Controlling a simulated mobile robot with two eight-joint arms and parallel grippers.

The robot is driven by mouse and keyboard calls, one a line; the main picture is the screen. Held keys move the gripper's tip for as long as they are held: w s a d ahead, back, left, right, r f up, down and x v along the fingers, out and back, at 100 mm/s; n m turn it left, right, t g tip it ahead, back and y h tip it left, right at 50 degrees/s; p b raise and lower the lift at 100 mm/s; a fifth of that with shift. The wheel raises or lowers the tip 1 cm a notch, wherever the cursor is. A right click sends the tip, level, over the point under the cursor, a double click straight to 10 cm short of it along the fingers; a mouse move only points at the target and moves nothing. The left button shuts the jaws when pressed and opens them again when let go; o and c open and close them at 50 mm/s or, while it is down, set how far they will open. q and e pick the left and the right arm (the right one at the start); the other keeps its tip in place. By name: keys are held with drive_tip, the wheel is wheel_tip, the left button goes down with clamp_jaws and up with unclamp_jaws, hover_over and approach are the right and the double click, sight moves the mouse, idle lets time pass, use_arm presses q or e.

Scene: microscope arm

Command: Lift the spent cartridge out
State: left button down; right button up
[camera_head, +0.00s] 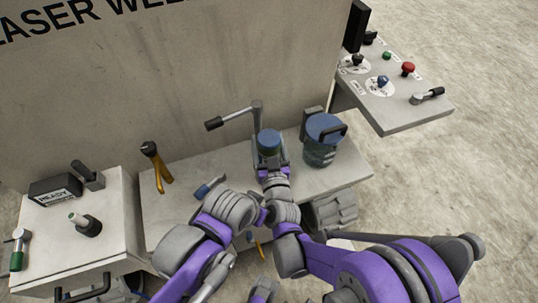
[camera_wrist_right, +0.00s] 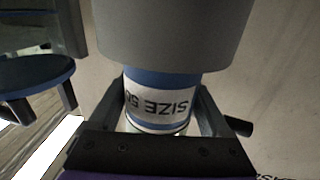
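In the right wrist view the cartridge (camera_wrist_right: 157,103) has a white label reading "SIZE 50", upside down, between blue bands. A wide grey cylinder (camera_wrist_right: 165,35) adjoins it at the top of that picture. My right gripper (camera_wrist_right: 160,108) has one finger on each side of the cartridge, both seeming to touch it. In the head view my right gripper (camera_head: 271,165) is at the cartridge's near side. My left arm reaches in from the lower left; its fingers cannot be made out.
A blue-lidded canister (camera_head: 320,152) stands close right of the cartridge. A lever (camera_head: 230,117) on a post rises behind it. Yellow-handled pliers (camera_head: 158,168) are to the left. A READY box (camera_head: 56,190) sits on the left bench. A control panel (camera_head: 395,95) is at upper right.

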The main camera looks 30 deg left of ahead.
drive_tip(key=shift+w, duration=0.1)
clamp_jaws()
